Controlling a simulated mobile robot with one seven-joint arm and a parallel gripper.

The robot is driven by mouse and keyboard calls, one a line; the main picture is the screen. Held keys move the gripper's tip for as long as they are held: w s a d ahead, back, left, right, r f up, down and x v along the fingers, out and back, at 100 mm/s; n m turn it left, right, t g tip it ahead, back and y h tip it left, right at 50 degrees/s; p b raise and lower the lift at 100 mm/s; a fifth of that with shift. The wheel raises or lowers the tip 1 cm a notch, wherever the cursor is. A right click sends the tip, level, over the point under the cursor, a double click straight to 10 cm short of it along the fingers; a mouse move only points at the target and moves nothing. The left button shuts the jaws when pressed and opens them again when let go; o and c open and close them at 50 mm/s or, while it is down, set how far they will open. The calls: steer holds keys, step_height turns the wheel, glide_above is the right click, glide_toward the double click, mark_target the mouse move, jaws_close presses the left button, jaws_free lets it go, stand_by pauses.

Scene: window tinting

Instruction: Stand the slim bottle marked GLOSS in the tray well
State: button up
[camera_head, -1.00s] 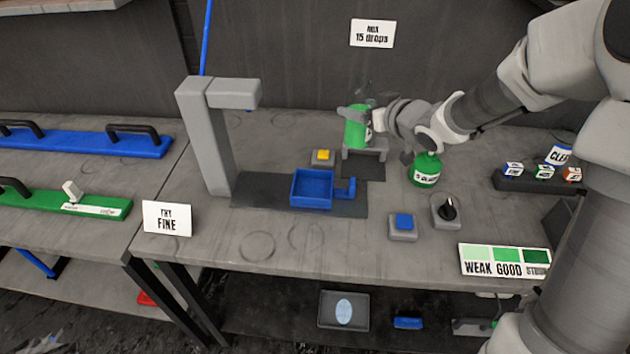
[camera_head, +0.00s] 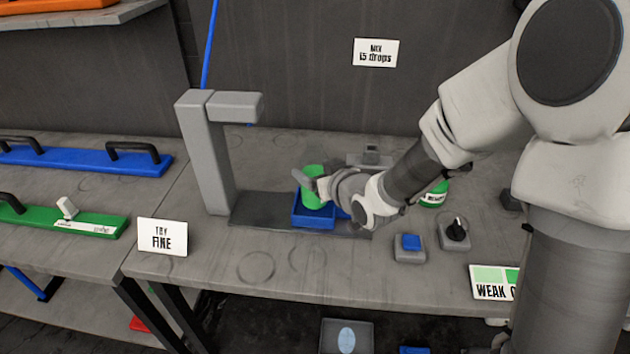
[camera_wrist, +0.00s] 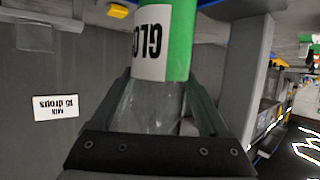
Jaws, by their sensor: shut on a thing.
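The slim bottle marked GLOSS (camera_wrist: 165,45) is green with a white label and a clear upper part. My gripper (camera_wrist: 165,105) is shut on its clear part in the wrist view. In the head view the green bottle (camera_head: 313,190) is upright over the blue tray (camera_head: 314,221), within its outline. I cannot tell whether its base touches the tray floor. My gripper (camera_head: 322,180) shows beside it in the head view, with the fingers partly hidden.
A grey post with an overhanging arm (camera_head: 210,150) stands just left of the tray.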

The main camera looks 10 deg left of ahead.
steer(key=shift+f, duration=1.3)
steer(key=shift+f, duration=0.15)
steer(key=o, duration=1.5)
steer(key=shift+s+d+r, duration=0.1)
steer(key=shift+d+r, duration=0.05)
steer(key=shift+r, duration=0.15)
steer(key=b+v, duration=0.7)
steer(key=v, duration=0.4)
steer(key=shift+s+d, duration=0.1)
steer(key=shift+s, duration=0.15)
